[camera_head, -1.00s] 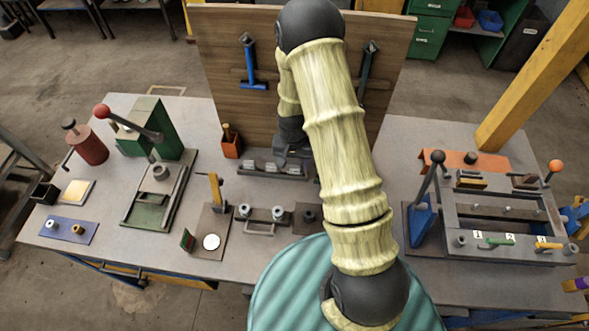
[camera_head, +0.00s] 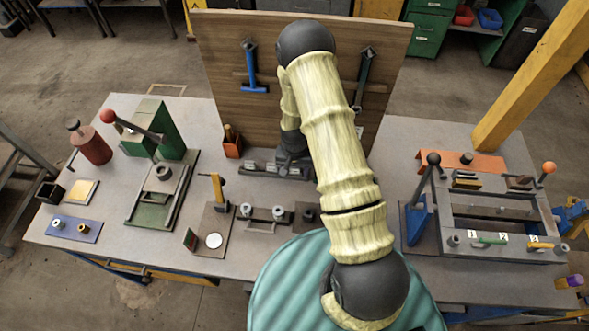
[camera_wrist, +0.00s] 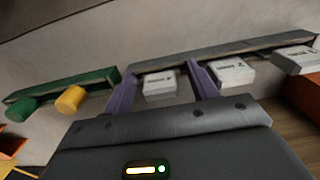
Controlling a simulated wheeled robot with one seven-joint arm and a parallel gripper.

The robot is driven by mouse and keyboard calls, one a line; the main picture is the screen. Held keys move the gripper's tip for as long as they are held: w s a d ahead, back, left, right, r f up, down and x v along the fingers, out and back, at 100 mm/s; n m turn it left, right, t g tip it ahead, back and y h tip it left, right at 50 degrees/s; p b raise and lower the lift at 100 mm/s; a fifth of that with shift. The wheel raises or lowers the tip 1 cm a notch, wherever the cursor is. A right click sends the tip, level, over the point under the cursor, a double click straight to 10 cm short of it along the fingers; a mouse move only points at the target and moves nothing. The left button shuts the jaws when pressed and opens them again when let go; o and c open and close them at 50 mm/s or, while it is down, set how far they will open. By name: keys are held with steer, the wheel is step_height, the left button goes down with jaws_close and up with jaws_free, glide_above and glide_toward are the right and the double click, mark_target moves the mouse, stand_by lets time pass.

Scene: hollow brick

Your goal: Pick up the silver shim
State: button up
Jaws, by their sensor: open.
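Several small pale silver-grey blocks with dark printed labels sit in a dark grey rack (camera_head: 252,168) at the back middle of the bench. Which of them is the silver shim I cannot tell for certain. In the wrist view, one pale block (camera_wrist: 160,83) lies between the two purple fingers of my gripper (camera_wrist: 159,68). My gripper is open, with a gap visible on both sides of that block. A second block (camera_wrist: 232,72) is just right of the right finger, and a third (camera_wrist: 296,61) is farther right. In the head view my gripper (camera_head: 292,166) is low at the rack, partly hidden by my arm.
A wooden tool board (camera_head: 300,80) stands close behind the rack. A green bar (camera_wrist: 60,90) with a yellow knob (camera_wrist: 70,98) lies left of the rack in the wrist view. A lever fixture (camera_head: 490,212) stands at right.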

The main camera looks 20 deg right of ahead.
mark_target(294, 169)
stand_by(0.4)
steer(key=c, duration=0.8)
steer(key=shift+r, duration=0.1)
step_height(294, 169, up, 18)
steer(key=b, duration=0.5)
stand_by(0.3)
